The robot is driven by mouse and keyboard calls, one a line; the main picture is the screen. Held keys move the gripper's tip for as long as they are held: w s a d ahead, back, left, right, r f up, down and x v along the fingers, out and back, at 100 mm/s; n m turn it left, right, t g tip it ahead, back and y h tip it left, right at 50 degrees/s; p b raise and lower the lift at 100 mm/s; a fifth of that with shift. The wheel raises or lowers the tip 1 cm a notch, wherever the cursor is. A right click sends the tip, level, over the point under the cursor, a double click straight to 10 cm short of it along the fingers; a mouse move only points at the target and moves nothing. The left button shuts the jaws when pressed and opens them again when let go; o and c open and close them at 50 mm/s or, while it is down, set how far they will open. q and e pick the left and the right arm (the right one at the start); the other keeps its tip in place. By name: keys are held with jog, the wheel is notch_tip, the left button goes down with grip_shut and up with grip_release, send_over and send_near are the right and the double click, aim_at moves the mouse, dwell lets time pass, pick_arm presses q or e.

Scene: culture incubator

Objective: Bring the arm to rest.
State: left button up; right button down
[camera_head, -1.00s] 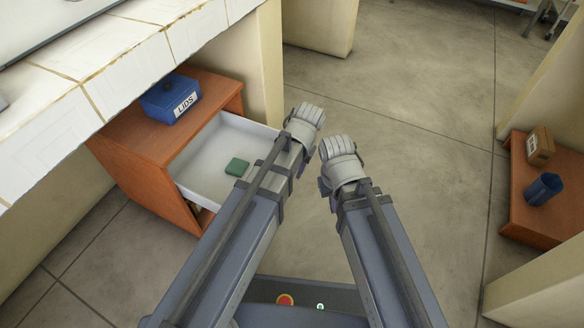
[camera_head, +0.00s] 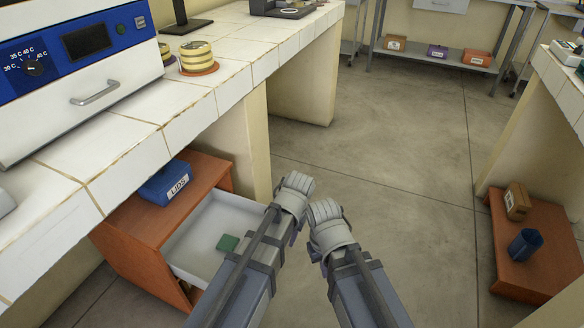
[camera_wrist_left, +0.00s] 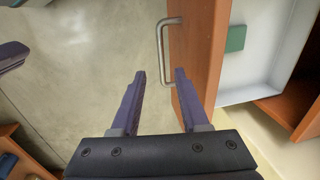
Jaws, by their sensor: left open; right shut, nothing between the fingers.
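My left gripper (camera_wrist_left: 160,73) is open in the left wrist view, its two purple fingers apart. The metal handle of the open drawer (camera_wrist_left: 163,50) appears between and beyond the fingertips; I cannot tell how far off. In the head view my left gripper (camera_head: 293,195) is beside the drawer's front right corner, its fingers mostly hidden behind the wrist. My right gripper (camera_head: 328,222) is just right of it, over the floor, shut and empty, its fingertips hidden.
The open drawer (camera_head: 205,225) of an orange cabinet holds a green item (camera_head: 228,243). A blue LIDS box (camera_head: 168,182) sits on the cabinet. An incubator (camera_head: 85,70) stands on the tiled counter. At right, a low orange shelf (camera_head: 510,265) holds a box and a blue cup. Floor ahead is clear.

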pick_arm(q)
jog(key=s+r+p, duration=0.1)
jog(key=s, duration=0.9)
notch_tip(320, 180, up, 37)
jog(key=p, duration=3.7)
jog(key=shift+a+g+h, duration=0.2)
jog(key=shift+g+h, duration=0.2)
jog(key=shift+r, duration=0.1)
